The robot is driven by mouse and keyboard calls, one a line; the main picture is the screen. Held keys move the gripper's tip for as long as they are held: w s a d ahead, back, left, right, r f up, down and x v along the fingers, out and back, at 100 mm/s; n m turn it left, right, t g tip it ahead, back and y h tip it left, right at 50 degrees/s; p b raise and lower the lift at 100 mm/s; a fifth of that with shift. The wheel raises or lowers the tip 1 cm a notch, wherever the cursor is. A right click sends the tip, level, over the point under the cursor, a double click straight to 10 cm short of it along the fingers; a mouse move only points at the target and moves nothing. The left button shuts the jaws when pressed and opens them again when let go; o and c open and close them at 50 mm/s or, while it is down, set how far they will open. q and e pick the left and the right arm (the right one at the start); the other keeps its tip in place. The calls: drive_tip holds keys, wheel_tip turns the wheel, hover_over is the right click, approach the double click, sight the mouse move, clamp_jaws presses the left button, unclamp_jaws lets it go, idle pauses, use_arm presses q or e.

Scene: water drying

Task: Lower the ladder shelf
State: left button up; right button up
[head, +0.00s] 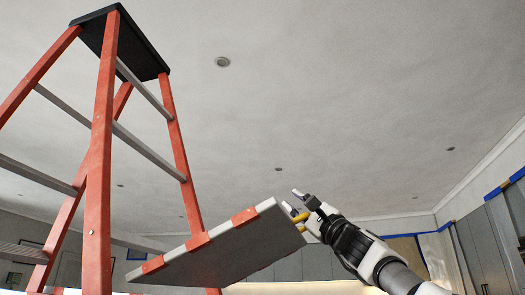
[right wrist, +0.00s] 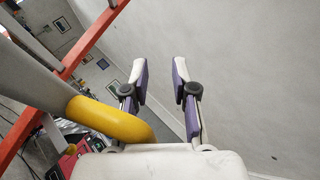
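The ladder (head: 97,150) has orange-red rails, grey steps and a black top, and stands at the left of the head view. Its shelf (head: 240,252) is a grey panel with orange-red straps, extending from the ladder with its underside facing me. My right gripper (head: 293,201) is at the shelf's right end, beside a yellow part. In the right wrist view the fingers (right wrist: 160,80) are apart with nothing between them. A curved yellow bar (right wrist: 115,120) lies left of the fingers, beside the grey panel (right wrist: 30,75). I cannot tell whether my gripper touches it. My left gripper is out of view.
The ceiling with round lights (head: 222,61) fills the upper area. Cabinets (head: 480,245) edged with blue tape stand at the right. A red object (right wrist: 67,162) shows low in the right wrist view. The space right of the fingers is clear.

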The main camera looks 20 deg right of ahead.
drive_tip(key=w+a+r+n+g+p, duration=0.3)
drive_tip(key=a+r+p, duration=0.4)
drive_tip(key=p, duration=1)
wheel_tip(320, 180, up, 2)
drive_tip(key=shift+w+a+r+n+g+p, duration=0.2)
drive_tip(key=shift+w+n+g+p, duration=0.15)
drive_tip(key=shift+w+g, duration=0.55)
drive_tip(key=shift+w+f, duration=0.1)
